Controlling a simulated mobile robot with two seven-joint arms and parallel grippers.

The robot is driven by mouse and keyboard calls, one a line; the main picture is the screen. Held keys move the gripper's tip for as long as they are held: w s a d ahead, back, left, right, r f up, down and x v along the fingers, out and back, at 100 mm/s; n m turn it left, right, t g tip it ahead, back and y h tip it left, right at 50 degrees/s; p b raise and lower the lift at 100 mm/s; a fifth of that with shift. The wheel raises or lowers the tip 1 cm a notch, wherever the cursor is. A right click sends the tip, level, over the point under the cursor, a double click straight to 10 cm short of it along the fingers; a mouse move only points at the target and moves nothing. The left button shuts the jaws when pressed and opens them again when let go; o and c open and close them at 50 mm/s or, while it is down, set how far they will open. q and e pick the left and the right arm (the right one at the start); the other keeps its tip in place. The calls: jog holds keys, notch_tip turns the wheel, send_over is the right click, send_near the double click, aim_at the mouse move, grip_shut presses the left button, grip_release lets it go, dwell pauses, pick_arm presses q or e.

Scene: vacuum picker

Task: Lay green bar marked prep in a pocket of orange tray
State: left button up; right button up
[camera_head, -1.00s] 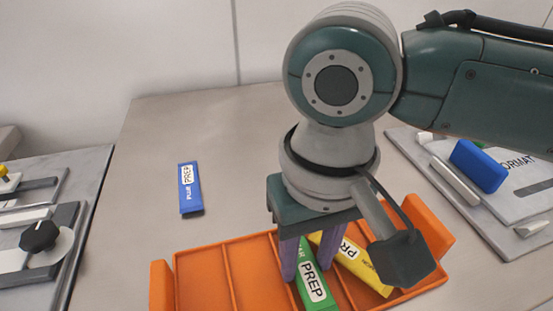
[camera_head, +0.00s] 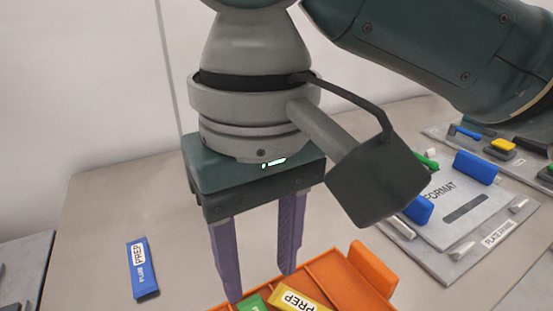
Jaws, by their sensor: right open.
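The green bar (camera_head: 253,304) lies in the orange tray (camera_head: 372,269) at the bottom of the head view. Only its far end shows; the rest is cut off by the frame edge. A yellow bar (camera_head: 298,299) marked PREP lies just right of it in the tray. My right gripper (camera_head: 260,285) is open and empty, pointing down, with its two purple fingers apart above the tray near the green bar's far end. Most of the tray is below the frame. My left gripper is not in view.
A blue bar (camera_head: 142,268) marked PREP lies on the table, left of the tray. A grey plate (camera_head: 455,215) marked FORMAT, with blue blocks, stands at the right. The table between the blue bar and my gripper is clear.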

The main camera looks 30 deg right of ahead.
jog(key=s+a+f+n+t+y, duration=0.2)
jog(key=s+a+f+y, duration=0.2)
jog(key=s, duration=0.1)
jog(key=s+d+f+h, duration=0.1)
jog(key=s+d+h, duration=0.1)
jog(key=d, duration=0.5)
jog(key=s+d+f+m+t+h, duration=0.1)
jog(key=s+d+f+h, duration=0.1)
jog(key=s+d, duration=0.3)
jog(key=shift+d+t, duration=0.3)
jog(key=shift+d, duration=0.55)
